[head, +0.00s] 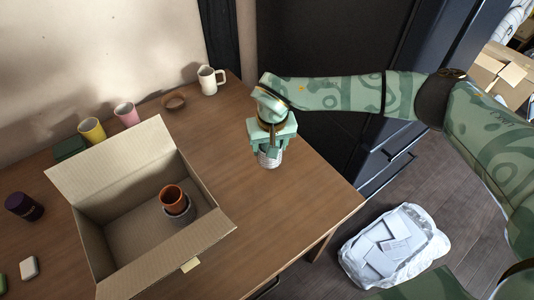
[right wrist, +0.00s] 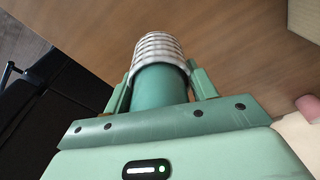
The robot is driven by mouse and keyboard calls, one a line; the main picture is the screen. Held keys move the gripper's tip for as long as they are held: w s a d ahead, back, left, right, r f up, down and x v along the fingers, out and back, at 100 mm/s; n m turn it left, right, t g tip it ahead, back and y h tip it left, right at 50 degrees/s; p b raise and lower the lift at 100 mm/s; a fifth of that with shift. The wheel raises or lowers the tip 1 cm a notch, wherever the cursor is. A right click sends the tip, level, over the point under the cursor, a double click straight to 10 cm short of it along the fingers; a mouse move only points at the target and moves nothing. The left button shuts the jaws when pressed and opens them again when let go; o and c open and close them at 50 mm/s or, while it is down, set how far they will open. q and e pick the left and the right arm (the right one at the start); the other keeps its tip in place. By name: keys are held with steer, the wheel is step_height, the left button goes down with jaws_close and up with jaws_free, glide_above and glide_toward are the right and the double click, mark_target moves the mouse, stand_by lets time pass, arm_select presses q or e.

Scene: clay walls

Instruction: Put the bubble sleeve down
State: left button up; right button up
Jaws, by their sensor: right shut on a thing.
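The bubble sleeve (head: 268,158) is a pale, ribbed sleeve under my right gripper (head: 270,143), over the bare right part of the table. In the right wrist view the sleeve (right wrist: 159,48) shows at the far end of a green cylinder (right wrist: 160,88), between the two fingers of my right gripper (right wrist: 160,85). The gripper is shut on it. I cannot tell whether its lower end touches the table. My left gripper is not in view.
An open cardboard box (head: 103,238) holds an orange cup (head: 173,195) in a grey sleeve (head: 180,211). A white mug (head: 209,80), brown ring (head: 174,101), pink cup (head: 126,113) and yellow cup (head: 92,130) line the back. The table (head: 290,215) is clear around the gripper.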

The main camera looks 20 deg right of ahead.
steer(key=shift+w+f, duration=0.55)
steer(key=shift+f, duration=0.1)
steer(key=f+b, duration=0.2)
steer(key=f, duration=0.1)
steer(key=shift+w+f, duration=0.2)
steer(key=shift+f, duration=0.05)
steer(key=shift+r, duration=0.1)
steer(key=o, duration=0.9)
steer(key=shift+f, duration=0.2)
steer(key=shift+o, duration=0.2)
steer(key=shift+r, duration=0.1)
step_height(320, 180, up, 12)
steer(key=s+p, duration=0.2)
steer(key=p, duration=0.2)
